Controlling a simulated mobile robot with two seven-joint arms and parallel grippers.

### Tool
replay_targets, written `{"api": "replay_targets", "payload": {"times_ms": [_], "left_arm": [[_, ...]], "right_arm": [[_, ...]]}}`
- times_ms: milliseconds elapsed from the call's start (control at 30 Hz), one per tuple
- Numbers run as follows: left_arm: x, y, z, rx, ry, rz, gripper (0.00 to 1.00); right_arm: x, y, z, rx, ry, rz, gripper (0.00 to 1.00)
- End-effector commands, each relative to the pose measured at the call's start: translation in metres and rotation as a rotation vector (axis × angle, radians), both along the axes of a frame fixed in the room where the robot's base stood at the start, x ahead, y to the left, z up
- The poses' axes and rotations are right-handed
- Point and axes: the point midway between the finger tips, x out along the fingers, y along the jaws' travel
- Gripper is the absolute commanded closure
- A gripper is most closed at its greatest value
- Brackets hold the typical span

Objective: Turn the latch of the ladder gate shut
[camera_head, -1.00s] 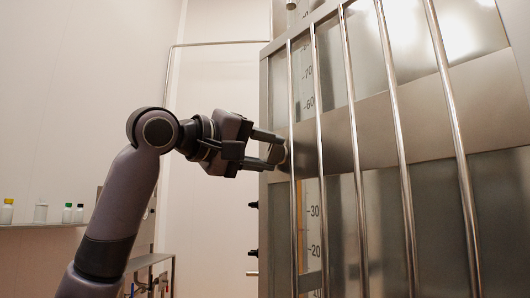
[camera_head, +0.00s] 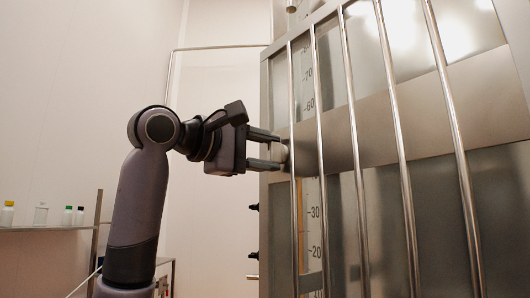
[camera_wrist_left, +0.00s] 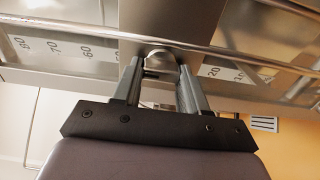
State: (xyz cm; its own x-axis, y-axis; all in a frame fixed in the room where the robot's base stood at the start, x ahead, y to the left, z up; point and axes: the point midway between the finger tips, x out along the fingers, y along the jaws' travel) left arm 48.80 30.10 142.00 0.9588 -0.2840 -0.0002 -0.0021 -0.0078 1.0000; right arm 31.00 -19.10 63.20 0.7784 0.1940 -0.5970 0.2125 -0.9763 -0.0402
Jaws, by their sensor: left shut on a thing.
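The ladder gate (camera_head: 354,140) is a large steel frame with several upright round bars, filling the right of the head view. Its latch (camera_head: 279,153) is a small rounded metal piece at the left edge of the gate, at the height of the wide steel band. My left gripper (camera_head: 276,152) reaches in from the left and is shut on the latch, one finger above and one below. In the left wrist view the latch (camera_wrist_left: 160,60) sits between the two fingertips, beside a bar. Its far side is hidden. My right gripper is not in view.
A printed level scale (camera_head: 312,212) runs behind the bars. Dark knobs (camera_head: 254,208) stick out from the left edge below the latch. A shelf (camera_head: 40,229) with several small bottles is at the far left. Open room lies between the shelf and the gate.

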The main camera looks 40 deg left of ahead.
Motion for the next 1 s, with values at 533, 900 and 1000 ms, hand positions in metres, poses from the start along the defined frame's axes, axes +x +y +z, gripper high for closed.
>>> {"api": "replay_targets", "payload": {"times_ms": [533, 900, 1000], "left_arm": [[0.000, 0.000, 0.000, -0.001, 0.001, 0.000, 0.32], [-0.017, 0.005, 0.000, -0.001, -0.003, 0.001, 0.32], [-0.033, 0.010, -0.001, -0.001, -0.005, 0.001, 0.32]], "right_arm": [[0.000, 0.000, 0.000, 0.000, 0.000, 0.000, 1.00], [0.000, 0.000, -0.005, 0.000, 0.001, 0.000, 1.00], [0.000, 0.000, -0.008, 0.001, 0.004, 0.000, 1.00]]}}
